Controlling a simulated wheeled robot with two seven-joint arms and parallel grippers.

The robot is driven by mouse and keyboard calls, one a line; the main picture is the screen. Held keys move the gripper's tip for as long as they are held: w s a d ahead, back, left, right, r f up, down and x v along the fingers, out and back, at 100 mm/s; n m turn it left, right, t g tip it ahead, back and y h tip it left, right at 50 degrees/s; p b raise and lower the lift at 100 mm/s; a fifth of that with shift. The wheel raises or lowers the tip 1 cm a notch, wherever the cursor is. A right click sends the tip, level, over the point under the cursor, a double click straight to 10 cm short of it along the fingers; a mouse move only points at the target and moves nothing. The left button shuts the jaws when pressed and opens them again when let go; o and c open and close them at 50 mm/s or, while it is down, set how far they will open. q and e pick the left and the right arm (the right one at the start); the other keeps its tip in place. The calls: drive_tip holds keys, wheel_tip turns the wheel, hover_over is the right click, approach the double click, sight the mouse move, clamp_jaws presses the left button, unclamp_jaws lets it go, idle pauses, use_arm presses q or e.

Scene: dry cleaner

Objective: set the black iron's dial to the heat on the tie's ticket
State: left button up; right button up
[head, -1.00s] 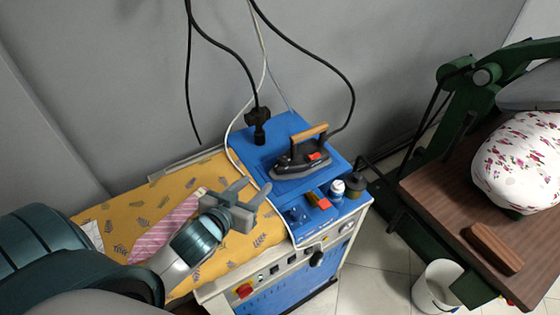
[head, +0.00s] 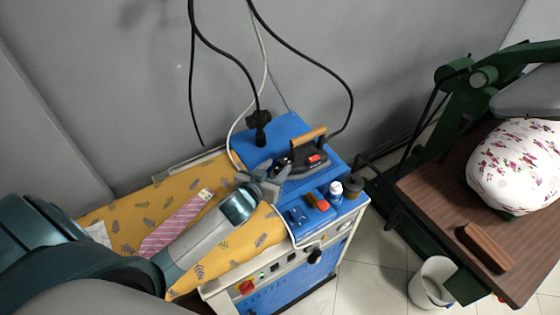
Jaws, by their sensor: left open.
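The black iron (head: 308,160) stands on the blue top of the ironing unit, with a wooden handle and an orange-red part on its side. My left gripper (head: 272,168) is open, at the left end of the iron. I cannot tell if it touches the iron, and the iron's dial cannot be made out behind it. The pink striped tie (head: 178,222) lies on the yellow patterned board, left of my arm, partly covered by it. A small pale ticket (head: 205,194) lies at the tie's upper end; its print is too small to read. My right gripper is not in view.
A small white bottle (head: 335,190), a dark jar (head: 353,186) and small red and brown items stand on the blue top (head: 262,152) in front of the iron. Black cables hang above. A pressing table (head: 440,185) with a brown block (head: 486,246) is at the right, a white bucket (head: 432,282) below.

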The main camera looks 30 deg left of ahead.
sight(281, 163)
use_arm(q)
drive_tip(key=shift+p+x, duration=0.3)
drive_tip(key=shift+x, duration=1.35)
drive_tip(key=c, duration=1.1)
